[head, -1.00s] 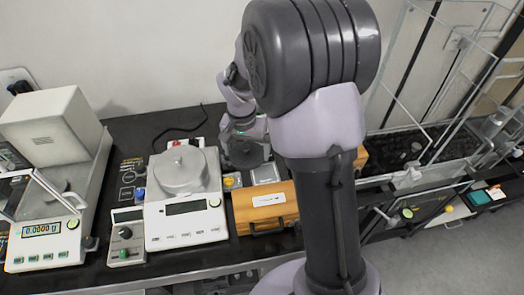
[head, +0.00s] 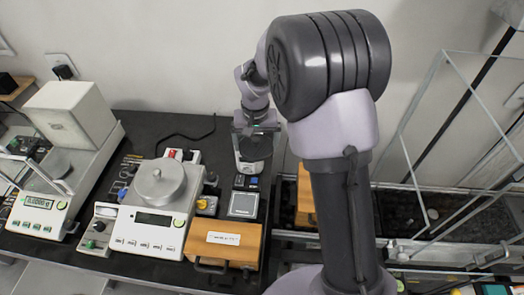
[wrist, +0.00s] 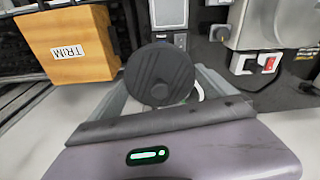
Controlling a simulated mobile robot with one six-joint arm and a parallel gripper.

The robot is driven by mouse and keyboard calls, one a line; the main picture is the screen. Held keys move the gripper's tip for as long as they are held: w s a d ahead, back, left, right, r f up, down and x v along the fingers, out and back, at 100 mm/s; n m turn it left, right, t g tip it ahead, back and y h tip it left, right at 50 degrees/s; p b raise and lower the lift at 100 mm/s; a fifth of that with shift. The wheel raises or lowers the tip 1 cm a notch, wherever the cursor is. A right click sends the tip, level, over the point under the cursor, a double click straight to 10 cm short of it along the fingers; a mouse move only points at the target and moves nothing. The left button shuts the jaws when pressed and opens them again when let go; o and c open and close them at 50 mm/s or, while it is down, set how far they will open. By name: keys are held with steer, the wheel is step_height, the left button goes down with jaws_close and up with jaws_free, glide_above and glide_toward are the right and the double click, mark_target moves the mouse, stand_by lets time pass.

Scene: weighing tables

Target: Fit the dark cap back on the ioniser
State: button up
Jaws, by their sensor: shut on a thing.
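The dark cap (wrist: 160,73), a round, ribbed black disc, sits between the fingers of my gripper (wrist: 165,82) in the wrist view. My gripper is shut on it. In the head view my gripper (head: 253,158) is over the back of the dark bench, beyond a grey square plate (head: 243,204). The cap cannot be made out clearly there. Something pale and ring-like shows partly behind the cap in the wrist view. I cannot tell which thing is the ioniser.
A balance (head: 153,222) with a round pan stands left of my gripper. A wooden box (head: 225,243) lies at the bench front. Glass panels (head: 455,140) stand at right.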

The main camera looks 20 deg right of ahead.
steer(key=w+r+m+p, duration=0.1)
steer(key=w+p, duration=0.1)
steer(key=w+r+m+p, duration=0.1)
steer(key=w+p, duration=0.2)
steer(key=w+r+m+p, duration=0.1)
steer(key=w+m+p, duration=0.1)
steer(key=w+p, duration=0.1)
steer(key=shift+w+a+r+h, duration=0.15)
steer(key=shift+w+a+h, duration=0.05)
steer(key=shift+a+h, duration=0.15)
steer(key=shift+f+b, duration=1.35)
steer(key=shift+f, duration=1.2)
steer(key=shift+b, duration=0.35)
steer(key=shift+f, duration=0.15)
steer(key=shift+f+b, duration=0.5)
steer(key=shift+b, duration=0.1)
